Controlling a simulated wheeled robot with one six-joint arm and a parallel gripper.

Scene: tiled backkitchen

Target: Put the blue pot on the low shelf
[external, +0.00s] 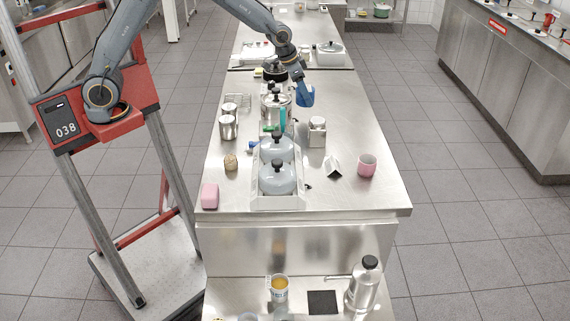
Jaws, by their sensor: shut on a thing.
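The blue pot (306,97) is a small, plain blue vessel near the middle of the steel table in the external view. It looks slightly tilted. My gripper (299,82) is shut on it from above, and the dark wrist hides part of the grip. Whether the pot touches the table is hard to tell. The low shelf (240,294) is the lower steel surface at the front, below the table's front edge. A yellow-topped cup (278,287), a black square (323,302) and a steel bottle with a side handle (364,283) are on it.
A tray (257,202) with two grey-blue, black-knobbed vessels (277,177) stands at the table's front. Steel canisters (227,127), a shiny box (317,132), a pink cup (367,165) and a pink block (210,196) stand around it. The table's right side is mostly clear.

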